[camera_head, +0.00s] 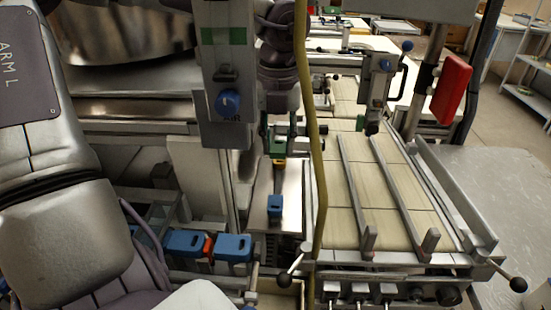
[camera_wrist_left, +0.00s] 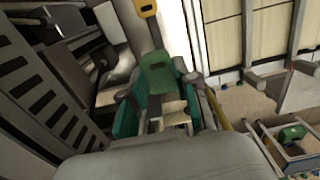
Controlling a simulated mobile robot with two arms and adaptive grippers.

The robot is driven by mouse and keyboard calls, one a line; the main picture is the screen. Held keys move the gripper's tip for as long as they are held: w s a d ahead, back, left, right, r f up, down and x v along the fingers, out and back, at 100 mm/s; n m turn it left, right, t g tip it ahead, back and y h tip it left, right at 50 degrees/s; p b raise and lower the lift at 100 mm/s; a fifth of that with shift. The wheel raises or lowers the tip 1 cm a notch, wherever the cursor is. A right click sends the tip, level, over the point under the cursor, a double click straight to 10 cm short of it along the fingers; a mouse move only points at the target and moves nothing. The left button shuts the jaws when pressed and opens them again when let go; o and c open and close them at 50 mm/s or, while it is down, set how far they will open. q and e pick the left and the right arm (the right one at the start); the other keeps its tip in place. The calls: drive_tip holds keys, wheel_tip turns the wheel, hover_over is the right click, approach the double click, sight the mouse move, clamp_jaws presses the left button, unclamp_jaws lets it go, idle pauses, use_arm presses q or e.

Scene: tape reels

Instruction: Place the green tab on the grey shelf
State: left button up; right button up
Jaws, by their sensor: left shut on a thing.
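My left gripper (camera_head: 281,137) hangs beyond the grey upright box in the head view, partly hidden by it. The left wrist view shows the gripper's teal fingers (camera_wrist_left: 160,115) shut on the green tab (camera_wrist_left: 157,72). The tab's flat face stands out past the fingertips. In the head view I cannot clearly separate the tab from the green finger parts. I cannot say for sure which surface is the grey shelf; a grey shelf rack (camera_head: 525,97) stands at the far right. My right gripper is not in view.
A yellow tab (camera_wrist_left: 147,8) is ahead of the gripper. A blue tab (camera_head: 275,207) sits on a pale panel, with more blue tabs (camera_head: 232,247) and a red one lower left. A tiled belt with rails (camera_head: 345,200) lies right. A yellow hose (camera_head: 316,150) hangs in front.

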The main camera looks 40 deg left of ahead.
use_arm(q)
hover_over(278, 185)
wheel_tip(278, 185, down, 4)
drive_tip(key=shift+f, duration=0.25)
wheel_tip(278, 185, down, 4)
drive_tip(key=shift+s+r+p, duration=0.1)
drive_tip(key=shift+p, duration=0.4)
drive_tip(key=shift+f, duration=0.2)
drive_tip(key=shift+f, duration=0.1)
drive_tip(key=o, duration=0.8)
